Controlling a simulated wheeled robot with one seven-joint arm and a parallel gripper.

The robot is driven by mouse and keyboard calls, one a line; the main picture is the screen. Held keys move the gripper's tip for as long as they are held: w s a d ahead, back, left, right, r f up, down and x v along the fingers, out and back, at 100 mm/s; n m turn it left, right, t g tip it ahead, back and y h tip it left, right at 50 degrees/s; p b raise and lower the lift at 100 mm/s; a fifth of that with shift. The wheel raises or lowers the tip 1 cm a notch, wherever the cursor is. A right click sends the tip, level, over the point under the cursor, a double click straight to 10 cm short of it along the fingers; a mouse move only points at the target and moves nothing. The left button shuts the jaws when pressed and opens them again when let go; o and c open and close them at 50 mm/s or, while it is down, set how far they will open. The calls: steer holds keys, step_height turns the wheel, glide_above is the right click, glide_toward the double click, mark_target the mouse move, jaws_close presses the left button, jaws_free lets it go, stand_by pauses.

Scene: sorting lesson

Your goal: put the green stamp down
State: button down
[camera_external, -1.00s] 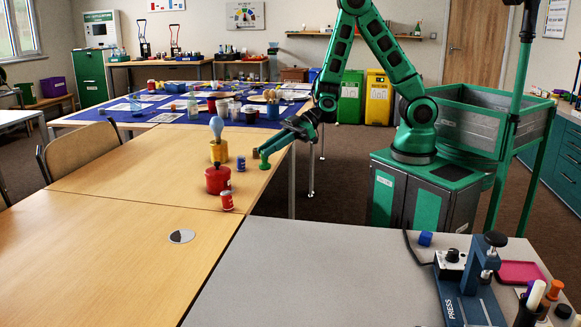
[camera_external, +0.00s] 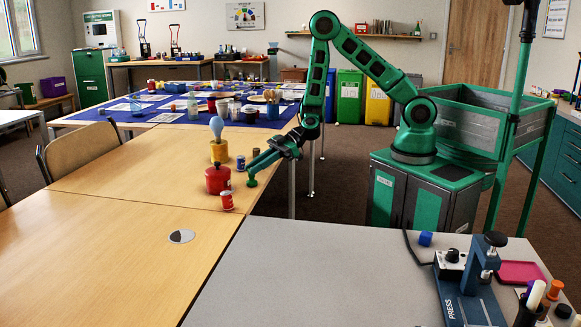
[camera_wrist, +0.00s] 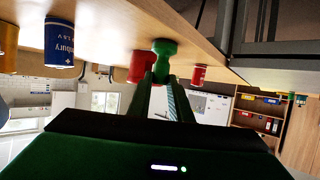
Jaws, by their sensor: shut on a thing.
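The green stamp (camera_external: 251,182) is upright at the right edge of the wooden table, just right of the red pot. My gripper (camera_external: 254,168) is shut on its upper part, reaching down from the upper right. In the wrist view, which looks upside down, the stamp (camera_wrist: 164,47) shows beyond my gripper's fingers (camera_wrist: 161,75). The stamp's base is at or just above the tabletop; I cannot tell whether it touches.
The red pot (camera_external: 218,180) and a small red can (camera_external: 227,201) stand close left of the stamp. The front tabletop (camera_external: 110,235) is mostly clear.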

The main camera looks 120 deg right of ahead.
steer(key=shift+f, duration=0.15)
steer(key=c, duration=1.6)
jaws_free()
steer(key=shift+s+r, duration=0.15)
steer(key=shift+r, duration=0.1)
steer(key=v, duration=0.7)
steer(key=s+a+r+n+g+y, duration=0.3)
steer(key=s+a+g, duration=0.25)
steer(key=a, duration=0.55)
steer(key=s+r+m+g+h, duration=0.1)
steer(key=s+r+m+g, duration=0.1)
steer(key=s, duration=0.7)
steer(key=s+r+m+g+h, duration=0.1)
steer(key=s+r+m+g, duration=0.2)
steer(key=s, duration=0.7)
steer(key=s+r+m+g, duration=0.3)
steer(key=s+r, duration=0.3)
steer(key=s, duration=0.3)
steer(key=shift+s+d+r+m+h, duration=0.35)
steer(key=shift+d+m+h, duration=0.05)
steer(key=shift+m, duration=0.3)
